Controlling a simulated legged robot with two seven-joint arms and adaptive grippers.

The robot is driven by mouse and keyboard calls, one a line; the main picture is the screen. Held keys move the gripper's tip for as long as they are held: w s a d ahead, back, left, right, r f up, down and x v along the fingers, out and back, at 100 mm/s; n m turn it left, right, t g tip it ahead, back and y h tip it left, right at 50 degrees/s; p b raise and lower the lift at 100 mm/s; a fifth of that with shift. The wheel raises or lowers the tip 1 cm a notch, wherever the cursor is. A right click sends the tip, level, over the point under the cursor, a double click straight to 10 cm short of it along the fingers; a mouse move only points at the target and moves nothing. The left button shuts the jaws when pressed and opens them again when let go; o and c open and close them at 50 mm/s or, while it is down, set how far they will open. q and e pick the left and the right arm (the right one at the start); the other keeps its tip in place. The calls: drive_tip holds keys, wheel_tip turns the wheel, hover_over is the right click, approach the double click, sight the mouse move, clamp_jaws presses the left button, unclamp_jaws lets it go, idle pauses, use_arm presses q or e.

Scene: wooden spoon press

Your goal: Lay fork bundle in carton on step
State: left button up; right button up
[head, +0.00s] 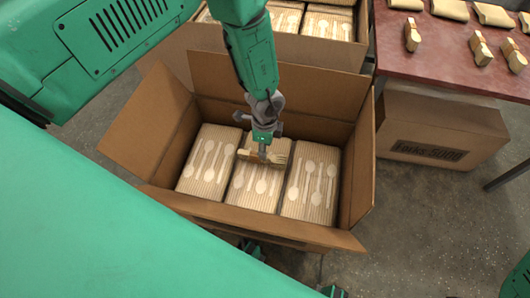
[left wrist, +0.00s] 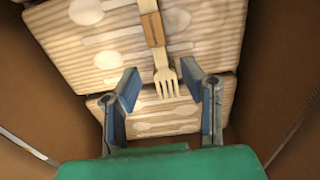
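The open brown carton (head: 157,130) stands in the middle of the head view with its flaps spread. Corrugated layers with pale spoon shapes show inside it. A wooden fork bundle (head: 279,158) with a brown band lies across the middle layer; it also shows in the left wrist view (left wrist: 154,33). My left gripper (head: 262,150) reaches down into the carton over the bundle. In the left wrist view its blue fingers (left wrist: 162,88) stand apart, with the fork tines between them and gaps at both sides.
Another carton (head: 310,50) with spoon layers stands behind. A red table (head: 430,45) at the upper right bears several wooden bundles (head: 412,36). A closed box (head: 435,125) stands below it. The carton walls (left wrist: 275,75) stand close around my left gripper.

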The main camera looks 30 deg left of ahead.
use_arm(q)
wheel_tip(320, 180, up, 6)
drive_tip(key=shift+f+p, duration=0.25)
drive_tip(key=shift+p, duration=0.4)
